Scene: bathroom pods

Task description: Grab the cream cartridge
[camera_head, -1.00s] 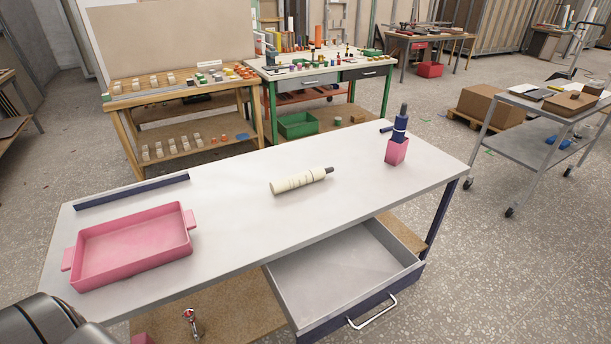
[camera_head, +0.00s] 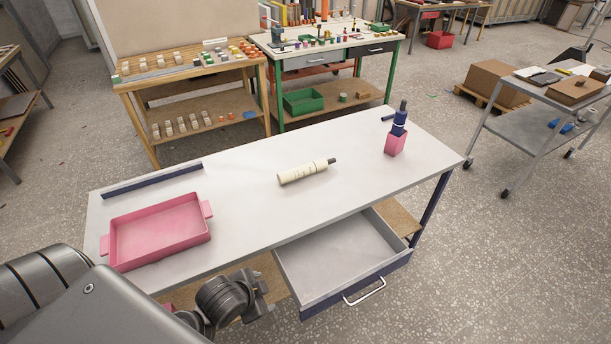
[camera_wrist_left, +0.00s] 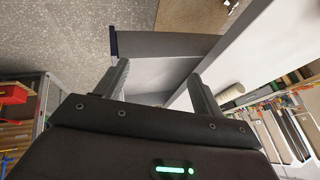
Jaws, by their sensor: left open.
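The cream cartridge (camera_head: 303,173) lies on its side near the middle of the white table (camera_head: 245,190), its dark tip pointing right. It also shows in the left wrist view as a pale cylinder (camera_wrist_left: 230,92), beyond the right finger. My left gripper (camera_head: 256,288) is in front of the table's near edge, left of the open drawer and apart from the cartridge. In the left wrist view its two fingers (camera_wrist_left: 160,82) stand apart with nothing between them. My right gripper is not in view.
A pink tray (camera_head: 113,248) sits on the left of the table, before a dark blue bar (camera_head: 152,181). A pink cup (camera_head: 395,144) holds an upright dark blue cartridge (camera_head: 400,121) at the right. An open drawer (camera_head: 345,265) juts out in front. The tabletop around the cartridge is clear.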

